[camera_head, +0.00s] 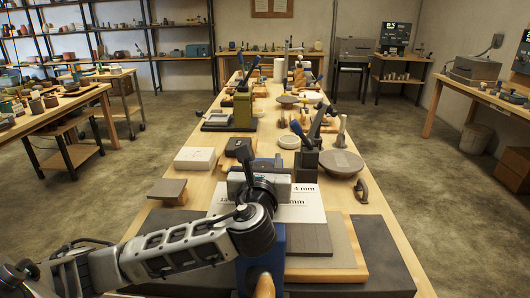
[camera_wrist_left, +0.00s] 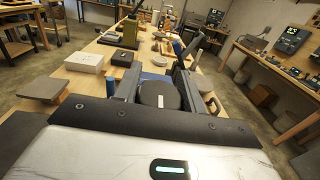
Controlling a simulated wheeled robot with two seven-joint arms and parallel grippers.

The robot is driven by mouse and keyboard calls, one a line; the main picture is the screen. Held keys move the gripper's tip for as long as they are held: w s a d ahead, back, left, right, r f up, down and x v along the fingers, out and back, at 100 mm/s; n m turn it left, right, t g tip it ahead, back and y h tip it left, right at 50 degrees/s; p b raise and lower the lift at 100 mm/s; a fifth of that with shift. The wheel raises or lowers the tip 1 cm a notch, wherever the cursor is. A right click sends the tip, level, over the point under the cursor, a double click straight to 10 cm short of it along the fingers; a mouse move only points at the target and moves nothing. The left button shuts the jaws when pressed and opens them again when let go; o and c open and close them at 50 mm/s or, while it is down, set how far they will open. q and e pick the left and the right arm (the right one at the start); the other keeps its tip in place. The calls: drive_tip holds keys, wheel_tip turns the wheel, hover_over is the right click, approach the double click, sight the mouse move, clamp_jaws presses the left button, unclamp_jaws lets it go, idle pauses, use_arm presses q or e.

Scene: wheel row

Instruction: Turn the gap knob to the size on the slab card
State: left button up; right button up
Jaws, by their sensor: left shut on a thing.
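My left gripper (camera_head: 255,168) reaches in over the blue roller stand (camera_head: 272,240). In the left wrist view its two fingers (camera_wrist_left: 158,82) stand either side of a round dark grey gap knob (camera_wrist_left: 160,96) with a pale mark, and they are shut on it. In the head view the gripper and wrist mostly hide the knob. The white slab card (camera_head: 312,210) lies behind the stand, partly covered by my arm. Its readable bits are "12", "4 mm" and "mm"; the full lines are hidden. My right gripper is not in view.
Dark grey slabs (camera_head: 375,282) and boards lie around the stand. A white box (camera_head: 195,158), a grey-topped block (camera_head: 167,190), a round grey disc (camera_head: 341,162) and a blue-handled press (camera_head: 308,150) stand beyond. The long table carries more tools farther back.

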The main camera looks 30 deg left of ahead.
use_arm(q)
drive_tip(key=shift+r, duration=0.1)
drive_tip(key=shift+n+g+y, duration=0.3)
drive_tip(key=shift+y, duration=0.1)
drive_tip(key=o, duration=1)
drive_tip(key=shift+c, duration=0.2)
drive_tip(key=shift+s, duration=0.1)
drive_tip(key=v, duration=1.5)
drive_tip(key=shift+s, duration=0.3)
drive_tip(key=shift+s+d, duration=0.1)
drive_tip(key=shift+d, duration=0.05)
